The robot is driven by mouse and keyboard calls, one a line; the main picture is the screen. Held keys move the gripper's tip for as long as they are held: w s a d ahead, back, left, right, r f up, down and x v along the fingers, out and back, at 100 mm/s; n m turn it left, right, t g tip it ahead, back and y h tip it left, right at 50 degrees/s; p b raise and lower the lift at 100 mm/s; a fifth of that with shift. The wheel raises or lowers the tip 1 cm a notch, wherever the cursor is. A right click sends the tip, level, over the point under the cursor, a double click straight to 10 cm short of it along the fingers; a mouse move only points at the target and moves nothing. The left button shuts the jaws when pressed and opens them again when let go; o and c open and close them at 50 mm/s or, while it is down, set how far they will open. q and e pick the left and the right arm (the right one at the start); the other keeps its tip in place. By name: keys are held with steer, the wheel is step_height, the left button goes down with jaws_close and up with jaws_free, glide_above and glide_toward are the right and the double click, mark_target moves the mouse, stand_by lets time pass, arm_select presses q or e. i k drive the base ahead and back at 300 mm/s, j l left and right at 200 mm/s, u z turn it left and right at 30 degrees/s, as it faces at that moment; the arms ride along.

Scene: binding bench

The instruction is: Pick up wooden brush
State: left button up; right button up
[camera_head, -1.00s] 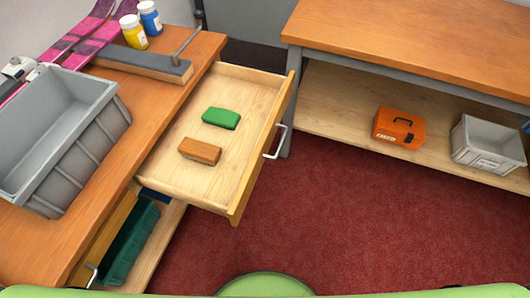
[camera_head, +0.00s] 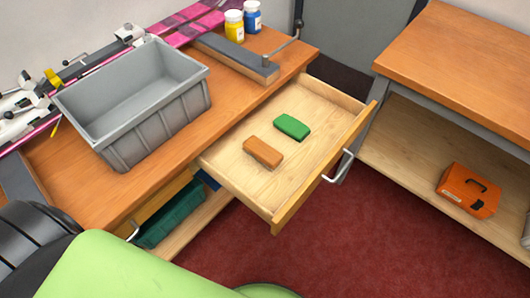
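The wooden brush (camera_head: 263,152), a small orange-brown block, lies in the open drawer (camera_head: 237,184) of the bench. A green block (camera_head: 292,127) lies in the same drawer, behind it and to the right, apart from it. Neither of my grippers shows in the head view. Part of my own green and black body shows at the lower left.
A grey bin (camera_head: 160,121) stands on the wooden bench top (camera_head: 84,181). Yellow (camera_head: 234,26) and blue (camera_head: 252,17) bottles stand at the back. An orange case (camera_head: 468,190) sits on the right shelf. Red floor (camera_head: 340,240) is clear before the drawer.

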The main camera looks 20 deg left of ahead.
mark_target(254, 147)
steer(key=u, duration=3.75)
steer(key=z, duration=2.85)
steer(key=k+l+z, duration=0.1)
steer(key=l+z, duration=0.2)
steer(key=l, duration=0.25)
